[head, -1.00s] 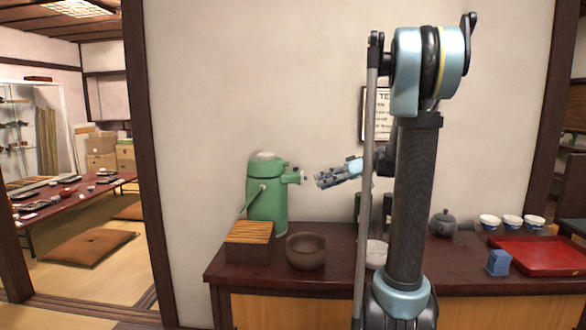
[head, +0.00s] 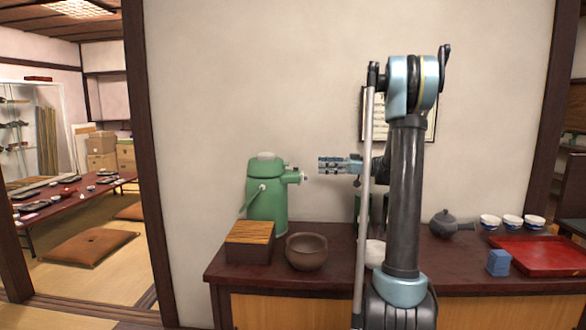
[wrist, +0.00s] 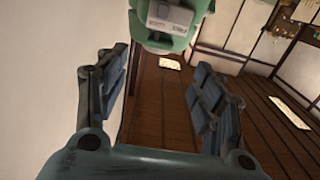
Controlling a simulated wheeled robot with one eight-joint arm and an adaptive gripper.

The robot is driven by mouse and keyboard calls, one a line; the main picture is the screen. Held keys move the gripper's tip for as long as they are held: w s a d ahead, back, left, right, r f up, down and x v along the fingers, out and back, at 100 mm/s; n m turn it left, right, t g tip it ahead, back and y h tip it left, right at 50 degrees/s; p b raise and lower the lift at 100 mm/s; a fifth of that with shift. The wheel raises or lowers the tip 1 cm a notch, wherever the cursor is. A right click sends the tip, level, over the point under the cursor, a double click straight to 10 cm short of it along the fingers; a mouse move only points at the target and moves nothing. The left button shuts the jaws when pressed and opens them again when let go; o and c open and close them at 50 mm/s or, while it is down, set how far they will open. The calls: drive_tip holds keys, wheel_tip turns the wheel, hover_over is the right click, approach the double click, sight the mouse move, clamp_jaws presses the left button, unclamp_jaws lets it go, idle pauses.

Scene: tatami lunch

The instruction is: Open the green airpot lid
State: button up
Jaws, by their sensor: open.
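The green airpot (head: 267,205) stands upright at the left end of the dark counter, close to the wall. Its pale-topped lid (head: 265,157) appears shut, and its spout (head: 293,177) points right. My gripper (head: 322,164) is to the right of the spout at about its height, apart from it, open and empty, pointing left. In the wrist view, part of the airpot (wrist: 168,42) with a pale label shows at the top centre, beyond the two spread fingers (wrist: 160,92). The rest of the airpot is cut off there.
A dark teapot (head: 444,223), white cups (head: 512,222), a blue block (head: 498,262) and a red tray (head: 540,256) stand to the right. Wall space above the airpot is free.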

sight(292, 171)
drive_tip(key=a, duration=1.3)
drive_tip(key=shift+w, duration=0.25)
